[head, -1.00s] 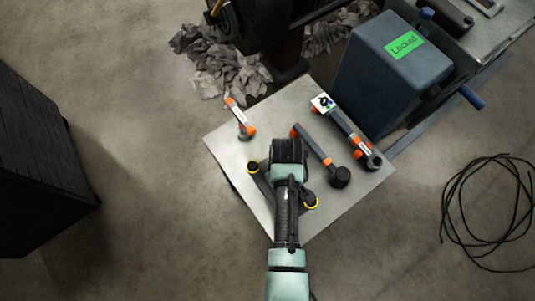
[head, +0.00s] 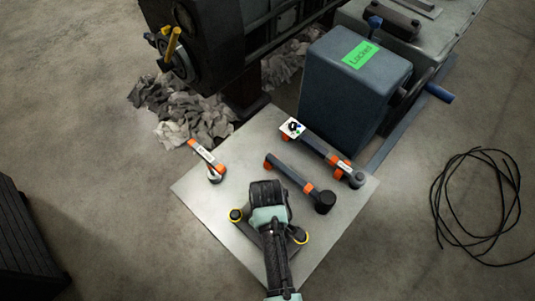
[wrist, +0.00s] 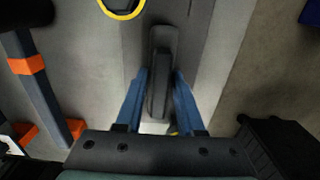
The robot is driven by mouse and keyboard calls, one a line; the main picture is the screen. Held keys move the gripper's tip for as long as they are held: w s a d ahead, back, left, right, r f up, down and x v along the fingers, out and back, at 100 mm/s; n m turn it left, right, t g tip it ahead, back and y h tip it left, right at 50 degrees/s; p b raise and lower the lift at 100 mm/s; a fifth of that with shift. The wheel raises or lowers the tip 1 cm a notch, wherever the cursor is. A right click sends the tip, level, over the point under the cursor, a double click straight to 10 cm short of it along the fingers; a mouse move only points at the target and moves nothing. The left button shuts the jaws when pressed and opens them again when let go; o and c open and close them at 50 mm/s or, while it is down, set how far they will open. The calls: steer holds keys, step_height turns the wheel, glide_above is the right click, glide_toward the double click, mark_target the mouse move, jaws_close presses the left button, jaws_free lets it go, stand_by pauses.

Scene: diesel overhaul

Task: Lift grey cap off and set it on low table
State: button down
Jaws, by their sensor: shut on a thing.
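My gripper (head: 267,193) is over the low table (head: 335,215), with its fingers hidden under the hand in the head view. In the wrist view its two blue fingers (wrist: 162,85) are shut on a narrow dark grey piece (wrist: 160,60), which I take for the grey cap. The piece lies lengthwise between the fingers over the pale table top.
A blue-grey box labelled Locked (head: 345,95) stands behind. Black cable (head: 475,205) lies on the floor.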

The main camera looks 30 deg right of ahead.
steer(key=shift+w+f, duration=0.1)
steer(key=c, duration=0.6)
jaws_free()
steer(key=shift+o, duration=0.8)
steer(key=shift+f, duration=0.1)
step_height(320, 180, up, 13)
steer(key=p, duration=0.1)
steer(key=shift+p, duration=0.4)
